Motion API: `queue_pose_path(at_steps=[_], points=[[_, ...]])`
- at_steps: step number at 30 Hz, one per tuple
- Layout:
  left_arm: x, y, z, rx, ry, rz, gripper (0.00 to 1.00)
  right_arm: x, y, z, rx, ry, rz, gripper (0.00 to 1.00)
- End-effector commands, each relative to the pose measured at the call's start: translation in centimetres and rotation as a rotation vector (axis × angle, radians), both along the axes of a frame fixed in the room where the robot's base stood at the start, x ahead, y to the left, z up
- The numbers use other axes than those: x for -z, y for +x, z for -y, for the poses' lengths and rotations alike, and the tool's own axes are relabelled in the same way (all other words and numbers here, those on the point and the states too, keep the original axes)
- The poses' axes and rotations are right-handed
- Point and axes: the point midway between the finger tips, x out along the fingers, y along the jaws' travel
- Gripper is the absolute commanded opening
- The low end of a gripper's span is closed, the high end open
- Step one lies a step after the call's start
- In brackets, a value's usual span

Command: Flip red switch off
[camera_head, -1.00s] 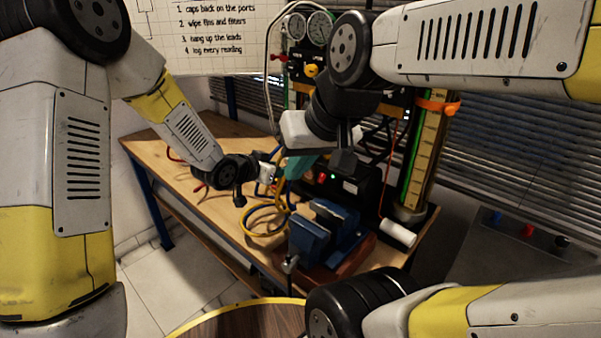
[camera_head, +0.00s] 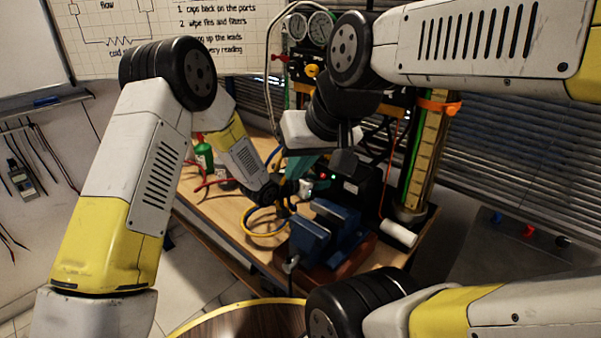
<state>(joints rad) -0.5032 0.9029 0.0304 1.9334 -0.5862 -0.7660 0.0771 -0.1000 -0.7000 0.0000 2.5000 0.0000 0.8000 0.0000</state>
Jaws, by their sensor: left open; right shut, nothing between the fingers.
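The red switch (camera_head: 323,175) is a small bright red spot on the front of a black box (camera_head: 368,186) on the workbench. Its lever position is too small to tell. My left gripper (camera_head: 295,198) is open, just left of and slightly below the red switch, with a gap to it in the picture; its fingers are dark and partly lost among the cables. My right gripper (camera_head: 343,162) is shut and empty, pointing down above and in front of the black box, hiding part of its top.
A blue vise (camera_head: 325,235) stands on the bench in front of the box. Yellow and blue hoses (camera_head: 262,222) lie beside my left gripper. A white roll (camera_head: 398,234) lies at the right. A green bottle (camera_head: 204,155) stands at the back left. Gauges (camera_head: 308,27) are behind.

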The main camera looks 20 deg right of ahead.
Motion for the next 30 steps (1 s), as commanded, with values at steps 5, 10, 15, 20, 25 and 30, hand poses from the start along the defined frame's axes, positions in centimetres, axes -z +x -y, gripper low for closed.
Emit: queue_pose_path(at_steps=[5,10,15,20,25,30], points=[[0.0,0.0,0.0,0.0,0.0,0.0,0.42,0.0,0.0,0.0,0.0,0.0,0.0,0.0],[0.0,0.0,0.0,-0.001,0.0,0.0,0.12,0.0,0.0,0.0,0.0,0.0,0.0,0.0],[0.0,0.0,0.0,-0.001,0.0,0.0,0.0,0.0,0.0,0.0,0.0,0.0,0.0,0.0],[0.3,0.0,-0.1,-0.001,-0.021,0.009,0.0,0.0,0.0,0.0,0.0,0.0,0.0,0.0],[0.9,0.0,-0.3,-0.003,-0.13,0.069,0.0,0.0,0.0,0.0,0.0,0.0,0.0,0.0],[1.4,0.0,-0.2,-0.003,-0.27,0.154,0.0,0.0,0.0,0.0,0.0,0.0,0.0,0.0]])
